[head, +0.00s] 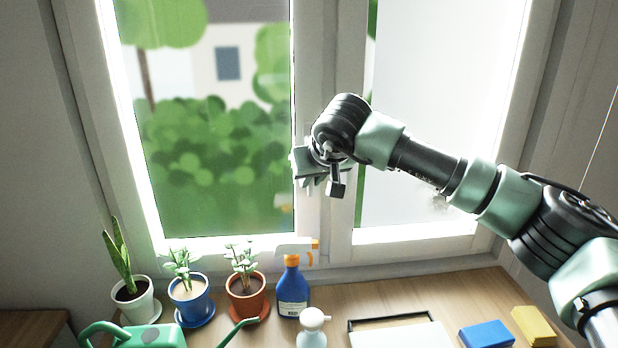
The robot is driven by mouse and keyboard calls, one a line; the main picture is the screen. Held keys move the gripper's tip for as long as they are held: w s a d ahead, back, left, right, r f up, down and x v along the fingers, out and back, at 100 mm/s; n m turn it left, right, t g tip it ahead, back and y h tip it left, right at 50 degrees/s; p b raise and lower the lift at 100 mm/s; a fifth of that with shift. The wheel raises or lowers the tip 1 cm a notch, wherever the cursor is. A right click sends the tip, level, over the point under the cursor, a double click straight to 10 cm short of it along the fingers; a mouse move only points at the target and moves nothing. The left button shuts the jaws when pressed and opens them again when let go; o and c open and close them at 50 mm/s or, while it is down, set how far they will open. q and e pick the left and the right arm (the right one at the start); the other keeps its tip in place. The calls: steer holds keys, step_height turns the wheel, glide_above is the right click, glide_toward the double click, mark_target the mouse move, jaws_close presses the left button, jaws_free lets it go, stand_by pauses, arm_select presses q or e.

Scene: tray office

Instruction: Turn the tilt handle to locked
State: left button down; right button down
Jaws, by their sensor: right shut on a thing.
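My right gripper (302,170) is at the middle upright of the white window frame (330,50), between the two panes. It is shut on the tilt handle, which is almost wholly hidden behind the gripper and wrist. The handle's angle cannot be told from this view. The left window sash (220,242) looks closed in its frame. My left gripper is not in view.
On the wooden sill are potted plants (190,300), a blue spray bottle (293,290), a white pump bottle (312,325), a green watering can (135,335), a black-edged tray (351,324), a blue block (487,334) and a yellow block (534,326). All stand below my right arm.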

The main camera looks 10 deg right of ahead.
steer(key=shift+f, duration=0.15)
steer(key=c, duration=1.4)
jaws_free()
steer(key=shift+d, duration=0.1)
steer(key=shift+s+r, duration=0.1)
steer(key=shift+r, duration=0.1)
steer(key=shift+s+r, duration=0.2)
steer(key=a+b+v, duration=0.1)
steer(key=b+v, duration=0.1)
steer(key=v, duration=0.4)
steer(key=shift+s+d+r, duration=0.25)
steer(key=shift+s+d, duration=0.1)
steer(key=shift+d, duration=0.2)
